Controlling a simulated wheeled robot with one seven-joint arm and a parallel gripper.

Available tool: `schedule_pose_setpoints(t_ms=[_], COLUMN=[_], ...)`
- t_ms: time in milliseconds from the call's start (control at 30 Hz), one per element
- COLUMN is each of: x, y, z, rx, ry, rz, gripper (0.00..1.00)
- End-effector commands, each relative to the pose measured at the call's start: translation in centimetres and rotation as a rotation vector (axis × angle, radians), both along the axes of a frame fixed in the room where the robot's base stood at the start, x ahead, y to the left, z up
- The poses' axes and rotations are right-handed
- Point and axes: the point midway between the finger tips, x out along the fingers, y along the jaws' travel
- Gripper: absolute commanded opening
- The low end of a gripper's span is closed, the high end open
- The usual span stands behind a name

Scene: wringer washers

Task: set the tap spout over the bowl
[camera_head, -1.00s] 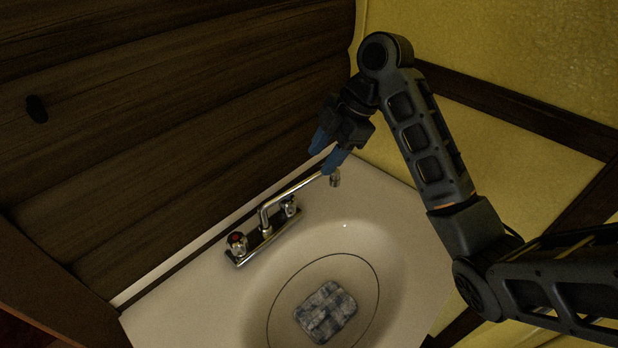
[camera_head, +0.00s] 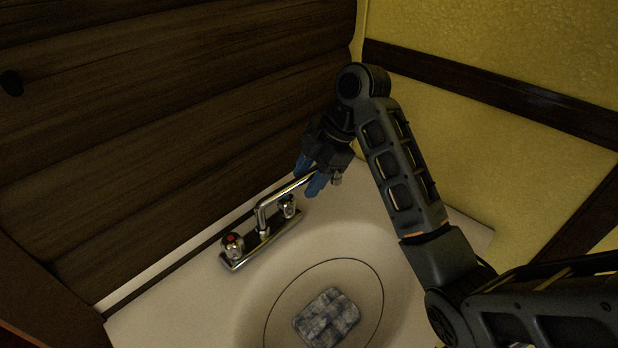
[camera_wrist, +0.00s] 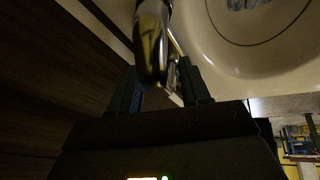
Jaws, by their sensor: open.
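The chrome tap spout (camera_head: 276,199) rises from the tap base and points to the upper right in the head view, along the back of the counter and off to the side of the bowl. The pale sink bowl (camera_head: 298,280) lies below and right of the tap. My gripper (camera_head: 310,177) is open, with its blue fingers at the outer part of the spout. In the wrist view the shiny spout end (camera_wrist: 151,45) looms close to the camera, and the spout runs between the two fingers. Contact cannot be told. The fingers partly hide the spout in the head view.
Two tap knobs (camera_head: 232,245) stand on the chrome base, one on each side of the spout. A grey-blue patterned block (camera_head: 326,318) lies in the bowl. A dark plank wall (camera_head: 150,110) rises behind the counter, and a yellow wall (camera_head: 460,150) stands to the right.

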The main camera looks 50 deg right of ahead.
Motion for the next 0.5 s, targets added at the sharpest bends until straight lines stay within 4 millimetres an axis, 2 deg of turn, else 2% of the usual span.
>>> schedule_pose_setpoints(t_ms=[133, 500], x=[0.00, -0.01], y=[0.00, 0.02], z=[0.02, 0.02], rx=[0.000, 0.000], ry=[0.000, 0.000], rz=[0.000, 0.000], gripper=[0.45, 0.09])
